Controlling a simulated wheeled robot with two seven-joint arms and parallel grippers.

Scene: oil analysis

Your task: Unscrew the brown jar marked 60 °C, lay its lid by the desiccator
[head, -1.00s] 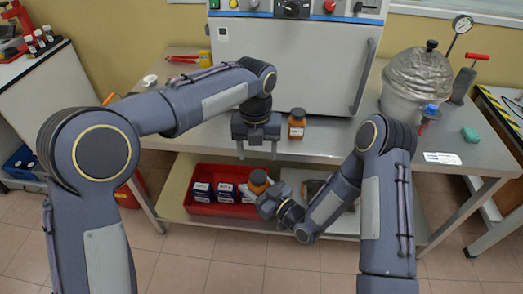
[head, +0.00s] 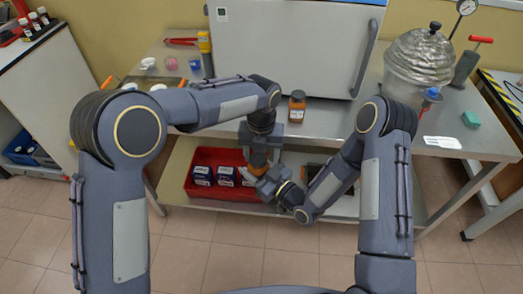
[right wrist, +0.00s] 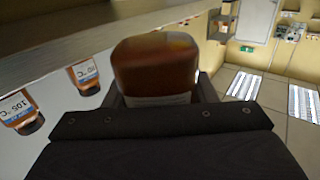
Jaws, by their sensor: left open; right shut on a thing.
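My right gripper (head: 266,180) is shut on a brown jar (head: 258,160), held upright in front of the bench edge. The jar's brown body fills the middle of the right wrist view (right wrist: 155,70); its marking cannot be read. My left gripper (head: 259,143) is open, directly above this jar, its fingers pointing down around the top. The lid is mostly hidden by the fingers, and contact cannot be told. The desiccator (head: 419,65), with a silvery ribbed dome and dark knob, stands at the bench's right.
Another brown jar (head: 297,107) stands on the bench before the white oven (head: 280,50). A red bin (head: 235,157) with boxes sits on the lower shelf. Bench between jar and desiccator looks partly clear.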

